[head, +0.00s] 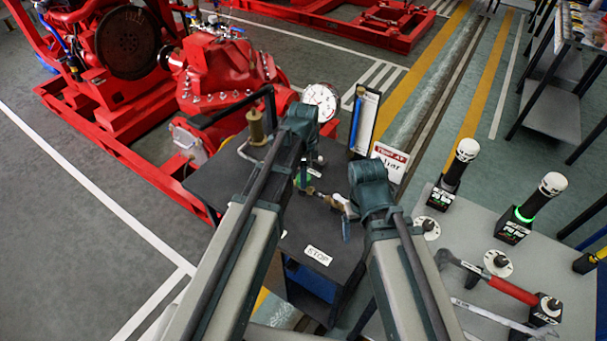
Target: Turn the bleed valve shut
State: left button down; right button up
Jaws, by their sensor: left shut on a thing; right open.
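A brass fitting (326,199), which looks like the bleed valve's body, sits on the dark stand (232,179) in the middle of the head view. A small green part (303,181) shows to its left, just below my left gripper. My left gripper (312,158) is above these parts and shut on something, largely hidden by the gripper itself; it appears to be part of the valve. My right gripper (346,206) is open, close to the right end of the brass fitting. A small blue-grey piece (346,229) hangs below it. I cannot tell whether the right fingers touch the fitting.
A white dial gauge (321,101), a board with a blue tube (357,122) and a sign (390,162) stand behind. A brass cylinder (256,128) is left of my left arm. A red pumpset (215,75) stands beyond. The right table (465,225) holds tools, including a red-handled one (512,291).

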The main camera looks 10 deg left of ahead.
dwell(0.4)
pick_arm(q)
jog(key=shift+c, duration=1.2)
grip_release()
notch_tip(320, 180, up, 14)
jog(key=p, duration=1.3)
jog(key=shift+p, duration=0.4)
pick_arm(e)
notch_tip(320, 180, up, 14)
pick_arm(q)
jog(key=shift+f, duration=0.3)
pick_arm(e)
jog(key=shift+f, duration=0.3)
pick_arm(q)
notch_tip(320, 180, down, 13)
jog(key=b, duration=1.3)
pick_arm(e)
notch_tip(320, 180, down, 13)
jog(key=shift+r, duration=0.1)
pick_arm(q)
jog(key=shift+r, duration=0.2)
